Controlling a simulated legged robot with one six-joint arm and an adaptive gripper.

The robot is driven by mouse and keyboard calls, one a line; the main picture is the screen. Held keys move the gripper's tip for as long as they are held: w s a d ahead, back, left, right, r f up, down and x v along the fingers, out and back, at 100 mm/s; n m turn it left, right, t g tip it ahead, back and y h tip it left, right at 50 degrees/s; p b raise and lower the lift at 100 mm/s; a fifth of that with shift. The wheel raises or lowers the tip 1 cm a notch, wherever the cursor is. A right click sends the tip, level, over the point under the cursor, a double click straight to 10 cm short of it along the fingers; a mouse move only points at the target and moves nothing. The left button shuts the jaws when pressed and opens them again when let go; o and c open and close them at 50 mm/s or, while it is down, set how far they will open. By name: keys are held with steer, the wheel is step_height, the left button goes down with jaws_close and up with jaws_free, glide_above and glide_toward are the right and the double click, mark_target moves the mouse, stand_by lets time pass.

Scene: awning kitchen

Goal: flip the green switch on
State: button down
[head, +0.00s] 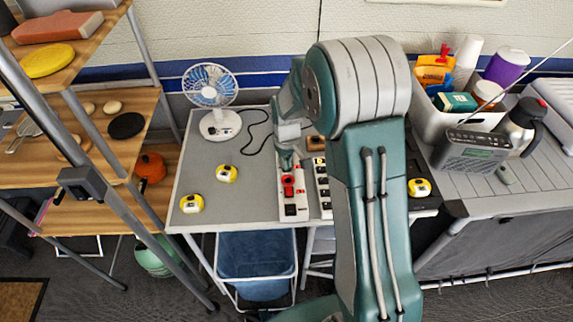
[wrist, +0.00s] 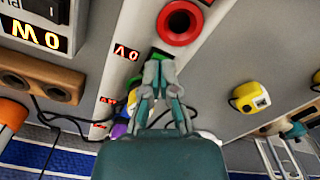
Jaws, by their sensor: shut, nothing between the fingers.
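A white power strip (head: 292,208) lies on the grey table, with a red round part (head: 288,186) on its top. In the wrist view the strip (wrist: 110,62) runs diagonally, with the red ring (wrist: 180,22) near the top. A small bit of green switch (wrist: 160,51) shows right at my fingertips; most of it is hidden behind them, so its position cannot be told. My gripper (wrist: 158,62) is shut and empty, its tips at or very near the green part. In the head view my gripper (head: 287,160) is over the strip's far end.
A second strip (head: 323,188) lies just to the right, partly behind my arm. A white fan (head: 215,105) with a black cable is at the back left. A grey radio (head: 474,149) stands on the right-hand counter.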

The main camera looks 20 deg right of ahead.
steer(key=shift+f, duration=0.2)
steer(key=shift+r, duration=3.55)
